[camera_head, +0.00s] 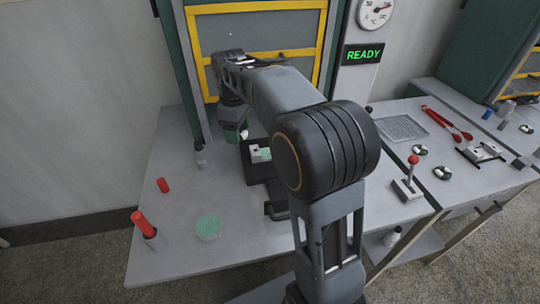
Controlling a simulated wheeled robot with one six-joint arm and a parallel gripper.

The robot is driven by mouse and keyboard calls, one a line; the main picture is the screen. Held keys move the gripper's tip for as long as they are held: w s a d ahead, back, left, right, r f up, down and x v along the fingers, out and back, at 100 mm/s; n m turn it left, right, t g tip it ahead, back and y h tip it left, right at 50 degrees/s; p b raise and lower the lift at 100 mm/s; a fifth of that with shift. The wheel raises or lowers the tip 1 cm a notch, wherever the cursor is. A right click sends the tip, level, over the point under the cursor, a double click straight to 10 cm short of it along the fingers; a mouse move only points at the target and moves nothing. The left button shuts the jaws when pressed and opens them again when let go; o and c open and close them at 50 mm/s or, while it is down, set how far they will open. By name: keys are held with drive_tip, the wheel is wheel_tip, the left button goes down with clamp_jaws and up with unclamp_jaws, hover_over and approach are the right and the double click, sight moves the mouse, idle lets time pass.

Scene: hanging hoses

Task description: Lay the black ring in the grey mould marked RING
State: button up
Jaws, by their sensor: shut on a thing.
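My gripper (236,134) points down over the left table, at the back left of a black tray or block. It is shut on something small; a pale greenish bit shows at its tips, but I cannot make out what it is. A pale white and green piece (259,154) sits on the black tray (258,173), just right of and below my gripper. I cannot pick out the black ring or a grey mould with a readable RING mark. My arm hides part of the table.
A yellow-framed door (254,8) is behind. A red-knobbed lever (408,182) and red tongs (446,123) are right. The front left table is mostly clear.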

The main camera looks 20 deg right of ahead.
drive_tip(key=shift+a+n, duration=0.5)
drive_tip(key=shift+a, duration=0.2)
drive_tip(key=shift+w+d+f, duration=0.1)
drive_tip(key=shift+d+f, duration=0.05)
drive_tip(key=shift+n, duration=0.3)
drive_tip(key=d+f, duration=0.1)
drive_tip(key=d, duration=0.1)
drive_tip(key=w+d+f, duration=0.1)
drive_tip(key=d, duration=0.2)
drive_tip(key=d+f, duration=0.1)
drive_tip(key=d, duration=0.2)
drive_tip(key=shift+w+f, duration=0.25)
drive_tip(key=shift+w, duration=0.05)
drive_tip(key=d+f, duration=0.2)
drive_tip(key=f, duration=0.1)
drive_tip(key=shift+w+d+f, duration=0.3)
drive_tip(key=shift+d+f, duration=0.1)
drive_tip(key=shift+w+d+f, duration=0.15)
drive_tip(key=shift+d+f, duration=0.65)
drive_tip(key=shift+f, duration=1.75)
drive_tip(key=shift+f, duration=0.1)
drive_tip(key=o, duration=0.9)
